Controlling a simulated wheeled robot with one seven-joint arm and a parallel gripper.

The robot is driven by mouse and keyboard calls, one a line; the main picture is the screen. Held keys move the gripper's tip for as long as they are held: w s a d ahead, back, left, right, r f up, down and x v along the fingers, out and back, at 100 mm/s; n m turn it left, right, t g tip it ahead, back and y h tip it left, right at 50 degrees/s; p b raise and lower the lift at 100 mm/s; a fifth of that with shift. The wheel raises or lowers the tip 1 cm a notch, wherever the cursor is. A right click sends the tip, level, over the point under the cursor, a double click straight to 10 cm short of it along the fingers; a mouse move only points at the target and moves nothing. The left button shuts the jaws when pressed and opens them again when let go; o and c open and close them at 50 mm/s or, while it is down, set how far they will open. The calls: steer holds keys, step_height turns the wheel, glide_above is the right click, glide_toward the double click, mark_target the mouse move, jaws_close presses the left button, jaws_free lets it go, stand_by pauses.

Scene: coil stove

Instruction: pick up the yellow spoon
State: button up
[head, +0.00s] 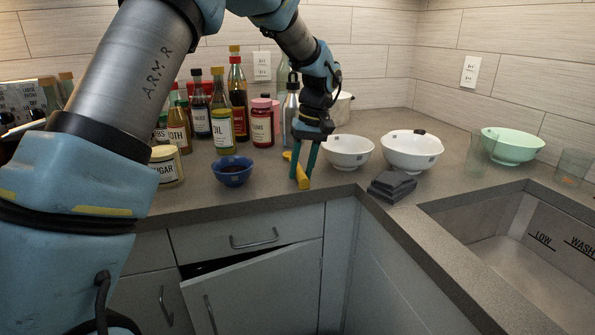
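The yellow spoon (302,176) lies on the grey counter near its front edge, between the blue bowl and the white bowls. It is partly hidden behind my gripper. My gripper (302,172) points down over the spoon, with its two teal fingers apart. The spoon's yellow end shows between the fingers, and another bit of it shows just left of the left finger. I cannot tell whether either finger touches it.
A blue bowl (232,171) stands left of my gripper, a white bowl (347,152) close on its right. A dark folded cloth (391,186) lies near the counter corner. Several bottles, including an oil bottle (222,115), stand behind. A sink (520,245) is at right. A cabinet door (255,292) hangs ajar below.

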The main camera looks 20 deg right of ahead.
jaws_close()
stand_by(1.1)
